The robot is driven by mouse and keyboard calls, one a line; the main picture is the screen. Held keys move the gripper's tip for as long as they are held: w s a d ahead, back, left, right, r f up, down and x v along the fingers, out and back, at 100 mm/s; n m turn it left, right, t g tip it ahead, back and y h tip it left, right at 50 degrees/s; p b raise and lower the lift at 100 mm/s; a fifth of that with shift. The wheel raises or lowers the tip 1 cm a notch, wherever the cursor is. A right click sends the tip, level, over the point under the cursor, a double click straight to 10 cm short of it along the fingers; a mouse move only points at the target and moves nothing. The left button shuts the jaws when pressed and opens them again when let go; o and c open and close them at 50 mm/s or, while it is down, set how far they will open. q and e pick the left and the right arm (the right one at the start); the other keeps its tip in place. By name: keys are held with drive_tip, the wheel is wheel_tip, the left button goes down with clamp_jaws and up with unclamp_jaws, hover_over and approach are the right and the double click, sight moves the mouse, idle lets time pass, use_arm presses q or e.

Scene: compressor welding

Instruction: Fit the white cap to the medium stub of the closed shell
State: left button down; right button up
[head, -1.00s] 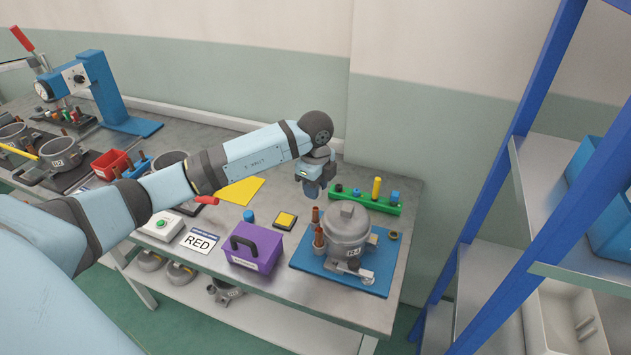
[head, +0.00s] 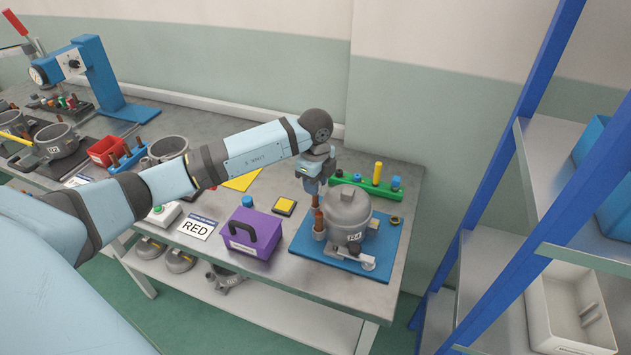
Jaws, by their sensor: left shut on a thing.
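The closed grey shell (head: 347,212) stands upright on a blue plate (head: 378,271) at the right end of the bench. Copper stubs (head: 318,222) rise along its left side. My left gripper (head: 313,191) points down beside the shell's upper left, over the top of the stubs. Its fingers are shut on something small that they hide. I take this to be the white cap, as no white cap shows elsewhere; I cannot tell whether it touches a stub. My right gripper is out of view.
A green rack (head: 365,190) with black, blue and yellow pieces stands just behind the shell. A blue-framed shelf (head: 500,170) stands at the right.

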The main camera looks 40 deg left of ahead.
use_arm(q)
drive_tip(key=shift+f+b, duration=0.55)
drive_tip(key=shift+f, duration=0.55)
drive_tip(key=shift+f, duration=0.1)
drive_tip(key=c, duration=0.8)
unclamp_jaws()
drive_tip(key=shift+o, duration=0.2)
wheel_tip(320, 180, up, 14)
drive_tip(key=b, duration=0.1)
drive_tip(key=shift+f, duration=0.1)
